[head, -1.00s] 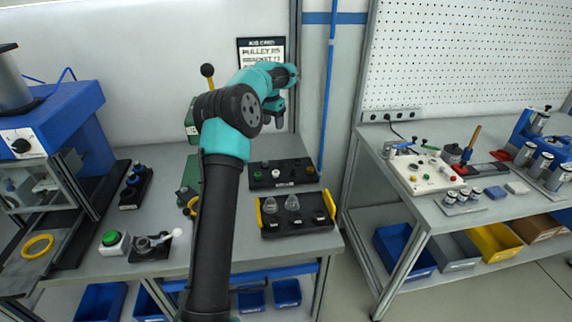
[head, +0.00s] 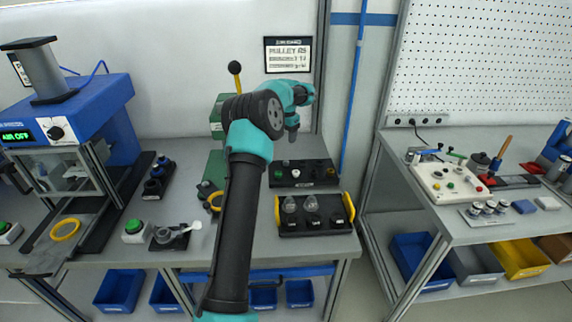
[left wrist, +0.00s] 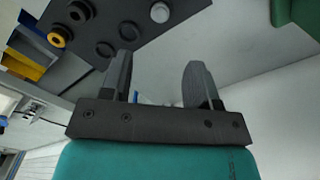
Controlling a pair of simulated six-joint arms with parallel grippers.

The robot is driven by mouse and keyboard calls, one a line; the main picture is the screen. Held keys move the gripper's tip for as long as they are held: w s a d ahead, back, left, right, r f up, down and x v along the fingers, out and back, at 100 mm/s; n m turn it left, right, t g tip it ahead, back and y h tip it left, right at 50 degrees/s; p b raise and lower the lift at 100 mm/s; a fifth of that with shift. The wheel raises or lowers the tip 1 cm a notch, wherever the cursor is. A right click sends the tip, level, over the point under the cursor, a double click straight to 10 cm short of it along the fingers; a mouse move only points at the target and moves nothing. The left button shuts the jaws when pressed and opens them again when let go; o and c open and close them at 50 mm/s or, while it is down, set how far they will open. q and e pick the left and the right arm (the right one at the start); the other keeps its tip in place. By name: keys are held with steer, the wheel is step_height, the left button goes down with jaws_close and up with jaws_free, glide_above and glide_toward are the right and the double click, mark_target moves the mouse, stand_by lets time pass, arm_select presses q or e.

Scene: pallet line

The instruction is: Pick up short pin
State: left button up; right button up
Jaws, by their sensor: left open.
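My left gripper (head: 292,134) hangs above the back black rack (head: 322,181), pointing down. In the left wrist view its two fingers (left wrist: 158,76) are apart, with nothing between them. The rack holds small pieces with green, white and dark tops. The left wrist view shows a dark plate (left wrist: 125,28) with a pale round-topped piece (left wrist: 160,12), dark round pieces and a yellow ring, beyond the fingertips. I cannot tell which piece is the short pin. My right gripper is not in view.
A black tray with yellow handles (head: 278,215) stands in front of the rack and holds clear and dark parts. A green machine with a black-and-yellow lever (head: 235,68) stands left of the rack. A blue press (head: 85,115) is farther left.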

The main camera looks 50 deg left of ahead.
arm_select(q)
glide_above(286, 161)
step_height(286, 161, down, 7)
steer(key=shift+w+a+r, duration=0.1)
steer(key=shift+w+r, duration=0.05)
steer(key=shift+r, duration=0.05)
steer(key=shift+f, duration=0.1)
steer(key=shift+f, duration=2.5)
steer(key=shift+c, duration=0.4)
steer(key=c, duration=1)
steer(key=shift+o, duration=0.2)
steer(key=shift+r, duration=0.1)
steer(key=shift+r, duration=1.8)
steer(key=s+d+r, duration=0.1)
steer(key=s+d, duration=0.9)
steer(key=d, duration=0.2)
steer(key=shift+s+r, duration=0.15)
steer(key=shift+s, duration=0.25)
